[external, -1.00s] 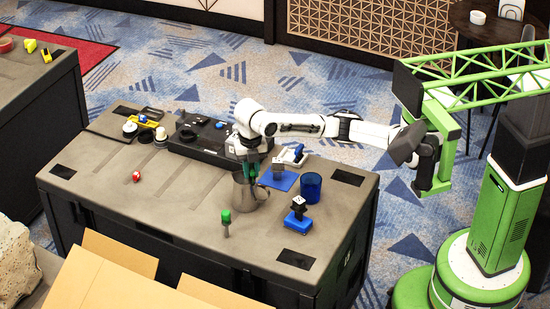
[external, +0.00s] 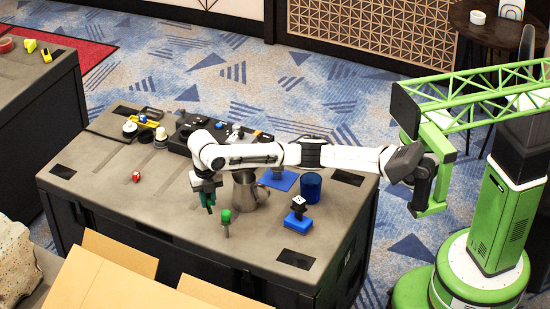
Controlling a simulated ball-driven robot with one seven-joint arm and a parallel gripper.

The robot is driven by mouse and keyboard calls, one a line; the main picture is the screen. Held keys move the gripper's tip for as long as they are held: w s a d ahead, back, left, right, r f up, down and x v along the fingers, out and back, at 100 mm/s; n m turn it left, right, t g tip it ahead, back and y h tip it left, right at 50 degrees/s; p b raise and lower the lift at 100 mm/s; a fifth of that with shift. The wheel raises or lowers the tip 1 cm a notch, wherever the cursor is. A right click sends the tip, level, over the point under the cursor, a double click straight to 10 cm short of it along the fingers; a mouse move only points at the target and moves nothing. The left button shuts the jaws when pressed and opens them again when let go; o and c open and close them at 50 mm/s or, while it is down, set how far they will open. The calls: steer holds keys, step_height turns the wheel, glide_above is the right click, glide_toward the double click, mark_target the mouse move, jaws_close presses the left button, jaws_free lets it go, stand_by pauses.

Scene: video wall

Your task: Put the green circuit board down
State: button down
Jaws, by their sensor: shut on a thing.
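My gripper (external: 207,194) is above the table's front middle, left of the metal pitcher, pointing down. It is shut on the green circuit board (external: 208,201), a small dark green piece under the jaws. Whether the board touches the table top (external: 150,215) cannot be told. The jaws are small and partly hidden by the wrist.
A metal pitcher (external: 250,192) stands just right of my gripper, and a green-topped tool (external: 226,220) stands in front. A blue cup (external: 311,186), blue mat (external: 280,180) and blue-based device (external: 298,214) are farther right. The table's left front is mostly clear, with a small red object (external: 136,176).

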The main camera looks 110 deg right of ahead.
steer(key=shift+w+d+f+b, duration=0.2)
steer(key=shift+w+f, duration=0.4)
steer(key=shift+f, duration=0.2)
steer(key=shift+w+d+f+b, duration=0.2)
steer(key=shift+w+f, duration=0.35)
steer(key=shift+f, duration=0.2)
step_height(320, 180, down, 3)
steer(key=shift+r+b, duration=0.15)
steer(key=shift+b, duration=0.3)
steer(key=c, duration=1)
jaws_free()
step_height(320, 180, up, 12)
steer(key=p, duration=0.3)
steer(key=shift+r, duration=0.1)
